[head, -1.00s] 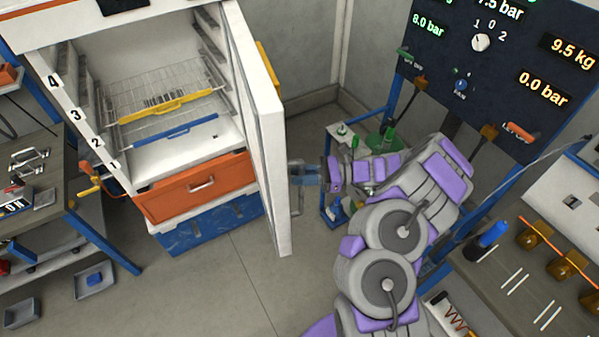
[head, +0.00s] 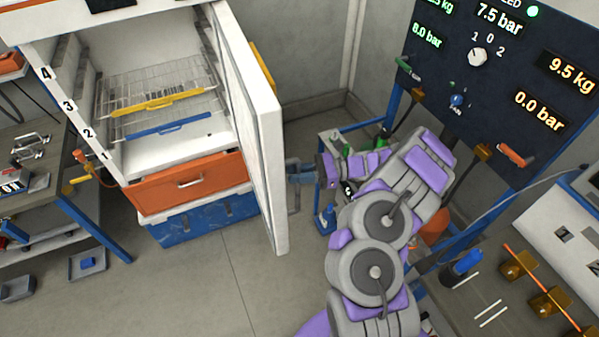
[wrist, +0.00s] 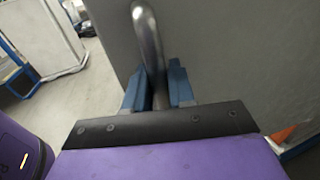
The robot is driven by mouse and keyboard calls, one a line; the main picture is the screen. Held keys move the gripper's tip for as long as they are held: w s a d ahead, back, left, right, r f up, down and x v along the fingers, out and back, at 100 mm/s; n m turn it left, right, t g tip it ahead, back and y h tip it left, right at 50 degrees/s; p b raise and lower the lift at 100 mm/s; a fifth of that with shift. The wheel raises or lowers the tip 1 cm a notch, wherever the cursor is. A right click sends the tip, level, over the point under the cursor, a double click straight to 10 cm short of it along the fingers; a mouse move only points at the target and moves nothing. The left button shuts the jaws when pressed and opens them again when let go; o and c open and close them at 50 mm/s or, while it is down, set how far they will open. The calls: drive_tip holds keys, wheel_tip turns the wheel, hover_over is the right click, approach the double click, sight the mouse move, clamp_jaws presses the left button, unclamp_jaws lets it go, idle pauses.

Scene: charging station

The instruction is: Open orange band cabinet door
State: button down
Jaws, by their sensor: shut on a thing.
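The white cabinet door (head: 264,150) stands wide open, swung out to the right of the cabinet, seen nearly edge-on in the head view. The cabinet interior (head: 165,150) shows wire racks inside. My gripper (head: 292,178) is at the door's far side in the head view, partly hidden by the door. In the wrist view, its blue fingers (wrist: 160,88) are shut around a metal bar handle (wrist: 147,38), which stands out from the grey door face (wrist: 225,60).
An orange drawer (head: 165,194) and a blue case (head: 205,218) sit below the interior. A dark gauge panel (head: 480,80) stands at the right behind my arm. A workbench (head: 40,185) is at the left. Floor (head: 200,280) in front is clear.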

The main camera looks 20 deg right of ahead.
drive_tip(key=shift+w+d+r, duration=0.1)
drive_tip(key=shift+w+d, duration=0.1)
drive_tip(key=shift+d, duration=0.3)
drive_tip(key=c, duration=1.3)
unclamp_jaws()
drive_tip(key=shift+d, duration=0.3)
drive_tip(key=shift+o, duration=1)
drive_tip(key=shift+w+d, duration=0.15)
drive_tip(key=shift+d, duration=0.25)
drive_tip(key=s+d, duration=0.2)
drive_tip(key=d, duration=1.2)
